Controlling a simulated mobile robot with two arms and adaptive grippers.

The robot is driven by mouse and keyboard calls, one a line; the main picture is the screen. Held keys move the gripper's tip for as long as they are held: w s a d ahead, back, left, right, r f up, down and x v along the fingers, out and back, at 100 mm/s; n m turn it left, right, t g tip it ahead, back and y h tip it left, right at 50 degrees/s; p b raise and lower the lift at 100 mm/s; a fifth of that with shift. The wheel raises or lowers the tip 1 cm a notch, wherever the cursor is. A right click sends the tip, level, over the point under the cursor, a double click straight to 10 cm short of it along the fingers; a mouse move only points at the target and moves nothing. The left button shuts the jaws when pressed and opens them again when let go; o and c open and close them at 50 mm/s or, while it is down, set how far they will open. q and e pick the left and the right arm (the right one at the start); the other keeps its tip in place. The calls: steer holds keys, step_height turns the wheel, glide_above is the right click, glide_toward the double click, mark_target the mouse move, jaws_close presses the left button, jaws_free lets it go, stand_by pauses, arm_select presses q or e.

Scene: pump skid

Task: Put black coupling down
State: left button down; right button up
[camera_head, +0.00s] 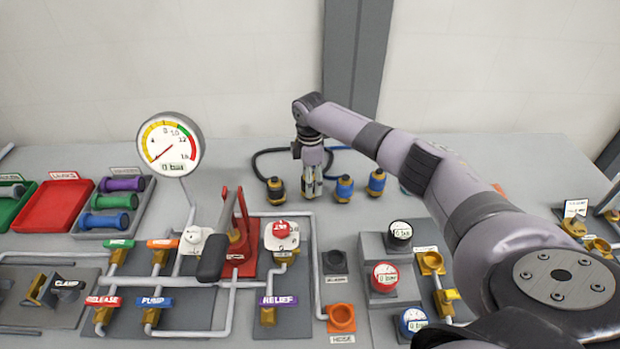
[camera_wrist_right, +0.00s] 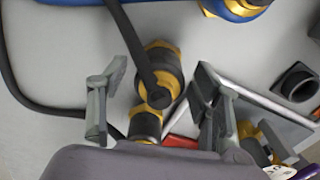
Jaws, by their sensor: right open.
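My right gripper (camera_head: 311,190) points straight down at the back of the bench, among the hose couplings. In the right wrist view its two fingers stand apart, open, one on each side of a black coupling with brass rings (camera_wrist_right: 163,62). I see no finger closed on it. A second black and brass piece (camera_wrist_right: 146,122) shows nearer the palm. In the head view a black coupling (camera_head: 276,189) stands upright just left of the gripper; the fingers partly hide what is between them. My left gripper is not in view.
Blue couplings (camera_head: 344,188) stand just right of my right gripper. A black hose (camera_wrist_right: 22,80) loops at the left in the wrist view. A black port (camera_head: 336,262) and an orange port (camera_head: 341,318) are nearer the front. A gauge (camera_head: 169,145) and piping fill the left.

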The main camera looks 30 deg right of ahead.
step_height(320, 180, up, 12)
steer(key=b, duration=0.2)
steer(key=shift+r+b, duration=0.2)
steer(key=shift+b, duration=0.1)
steer(key=shift+f, duration=0.1)
stand_by(0.5)
